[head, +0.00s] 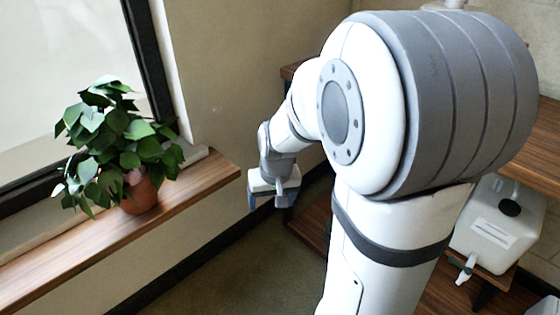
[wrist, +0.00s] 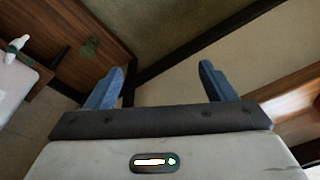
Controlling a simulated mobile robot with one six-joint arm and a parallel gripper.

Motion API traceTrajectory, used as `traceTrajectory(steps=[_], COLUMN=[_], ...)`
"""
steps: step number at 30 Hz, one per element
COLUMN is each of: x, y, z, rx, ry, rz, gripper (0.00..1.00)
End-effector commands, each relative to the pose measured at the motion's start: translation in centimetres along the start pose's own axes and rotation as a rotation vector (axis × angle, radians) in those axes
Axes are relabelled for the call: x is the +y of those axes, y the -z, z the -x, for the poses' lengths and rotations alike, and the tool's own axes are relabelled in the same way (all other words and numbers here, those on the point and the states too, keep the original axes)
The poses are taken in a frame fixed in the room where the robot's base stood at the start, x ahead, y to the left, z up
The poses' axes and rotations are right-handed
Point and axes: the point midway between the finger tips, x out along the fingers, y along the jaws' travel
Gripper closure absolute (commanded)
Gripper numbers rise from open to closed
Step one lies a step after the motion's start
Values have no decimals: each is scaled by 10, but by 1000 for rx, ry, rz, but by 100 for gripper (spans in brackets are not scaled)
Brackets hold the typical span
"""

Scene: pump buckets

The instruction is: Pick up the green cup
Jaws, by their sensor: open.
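A small dark green thing (wrist: 90,46) shows in the wrist view at upper left, against a brown wooden surface; it may be the green cup, but it is too small and dark to be sure. I see no green cup in the head view, where my arm hides much of the right side. My gripper (wrist: 160,82) is open with nothing between its blue fingers. In the head view my gripper (head: 268,195) hangs in the air between the window ledge and the wooden shelving, apart from both. The green thing lies to the left of the fingers in the wrist view.
A potted plant (head: 140,195) stands on the wooden window ledge (head: 70,250) at left. A white container (head: 497,225) with a tap is on a low wooden shelf at right; it also shows at the left of the wrist view (wrist: 14,85). Open floor (head: 240,270) lies below my gripper.

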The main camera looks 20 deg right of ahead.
Motion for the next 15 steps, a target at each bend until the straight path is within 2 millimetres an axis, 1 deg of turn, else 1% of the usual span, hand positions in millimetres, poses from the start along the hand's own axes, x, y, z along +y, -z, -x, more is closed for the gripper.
traceTrajectory(steps=[1,3,5,6,8,9,11,12,14,15], x=[8,20,32,41,55,65,81,93,110,123], y=[21,47,68,81,99,110,124,132,142,148], z=[-10,-28,-45,-57,-77,-90,-112,-126,-149,-164], rx=[8,33,54,69,90,105,126,141,161,175], ry=[0,-1,-3,-6,-12,-16,-25,-32,-44,-53], rz=[-33,-71,-104,-126,-160,-183,-217,-241,-276,-298], gripper=[19,17,17,17,17,17,17,17,17,17])
